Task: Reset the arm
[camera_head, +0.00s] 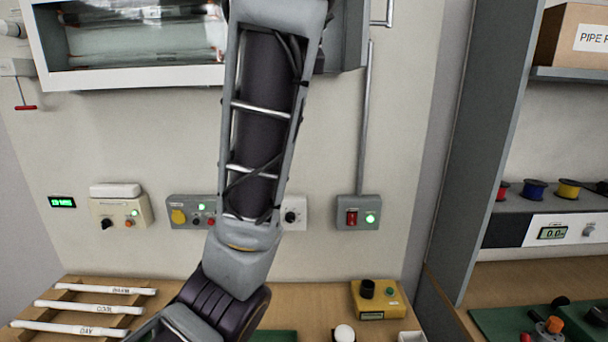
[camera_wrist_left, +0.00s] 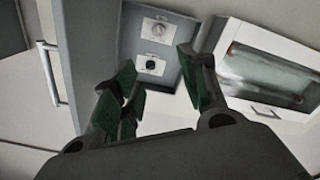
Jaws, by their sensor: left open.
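One of my arms crosses the middle of the head view from top to bottom and hides part of the wall and bench. No gripper shows in the head view, and my right gripper is in neither view.
A glass-fronted cabinet (camera_head: 145,73) hangs at upper left. Switch boxes, including one with a red switch (camera_head: 358,212), line the wall. The bench (camera_head: 318,300) carries a rack with white labelled rods (camera_head: 90,307) and a yellow box (camera_head: 378,300). A grey upright (camera_head: 480,150) borders shelves at right.

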